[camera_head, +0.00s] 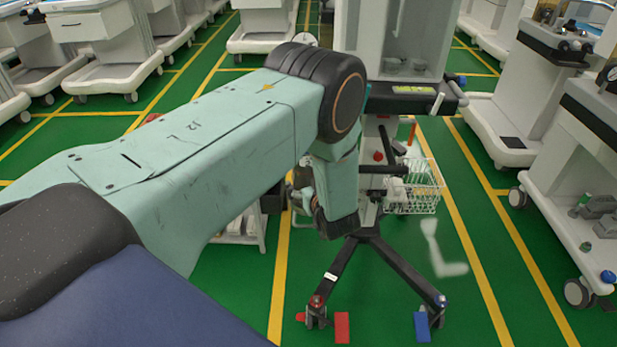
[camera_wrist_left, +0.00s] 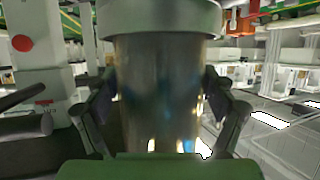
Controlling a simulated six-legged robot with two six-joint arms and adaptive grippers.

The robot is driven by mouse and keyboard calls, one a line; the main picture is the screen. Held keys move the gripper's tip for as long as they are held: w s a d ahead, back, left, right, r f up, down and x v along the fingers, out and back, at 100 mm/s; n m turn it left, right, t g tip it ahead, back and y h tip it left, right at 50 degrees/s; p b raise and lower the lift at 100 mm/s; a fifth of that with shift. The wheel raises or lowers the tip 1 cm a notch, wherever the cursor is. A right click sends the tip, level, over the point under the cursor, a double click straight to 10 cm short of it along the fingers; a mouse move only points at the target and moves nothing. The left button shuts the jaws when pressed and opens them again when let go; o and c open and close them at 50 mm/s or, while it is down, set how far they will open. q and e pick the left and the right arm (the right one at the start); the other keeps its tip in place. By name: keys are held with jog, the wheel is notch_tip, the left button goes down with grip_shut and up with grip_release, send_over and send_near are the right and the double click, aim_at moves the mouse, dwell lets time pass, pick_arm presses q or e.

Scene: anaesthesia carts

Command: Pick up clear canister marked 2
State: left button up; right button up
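In the left wrist view a clear, smoky canister (camera_wrist_left: 160,95) with a wide pale band across its picture-top end fills the middle. No number shows on the side facing the camera. My left gripper (camera_wrist_left: 160,82) has one dark finger on each side of the canister, both lying against its wall. In the head view my left arm reaches across to the stand in the middle. Its wrist hides the gripper, and I cannot make out the canister there. My right gripper is in neither view.
The wheeled stand (camera_head: 383,257) has dark splayed legs, with red and blue pedals at its feet. A white wire basket (camera_head: 413,188) hangs on its right. Carts stand left and right (camera_head: 540,95).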

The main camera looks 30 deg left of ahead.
pick_arm(q)
jog(key=c, duration=0.9)
jog(key=shift+c, duration=0.4)
jog(key=shift+r, duration=0.15)
